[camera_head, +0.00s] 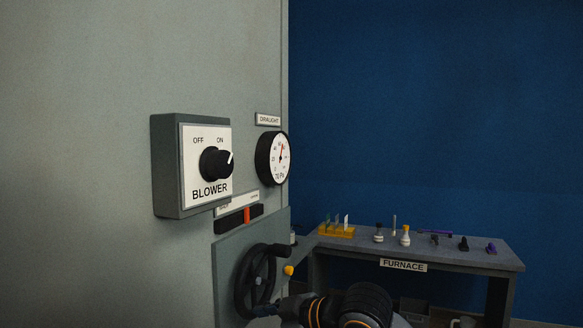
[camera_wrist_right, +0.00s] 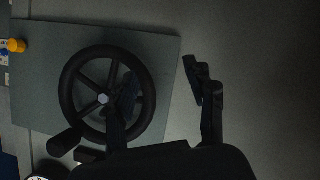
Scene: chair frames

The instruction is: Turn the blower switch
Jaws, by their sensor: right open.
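The blower switch (camera_head: 216,163) is a round black knob on a white plate in a grey-green box on the cabinet wall, in the head view. Its plate reads OFF at upper left, ON at upper right and BLOWER below. The knob's white mark points up and to the right, on the ON side. My right arm comes in at the bottom of the head view, below the switch and by the handwheel. In the right wrist view my right gripper (camera_wrist_right: 158,82) is open, with one finger over the handwheel and the other right of it. My left gripper is not in view.
A black handwheel (camera_head: 256,282) is on a panel below the switch; it also shows in the wrist view (camera_wrist_right: 66,92). A draught gauge (camera_head: 274,158) is right of the switch, a red-orange slider (camera_head: 247,215) below. A furnace bench (camera_head: 460,258) holds small items.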

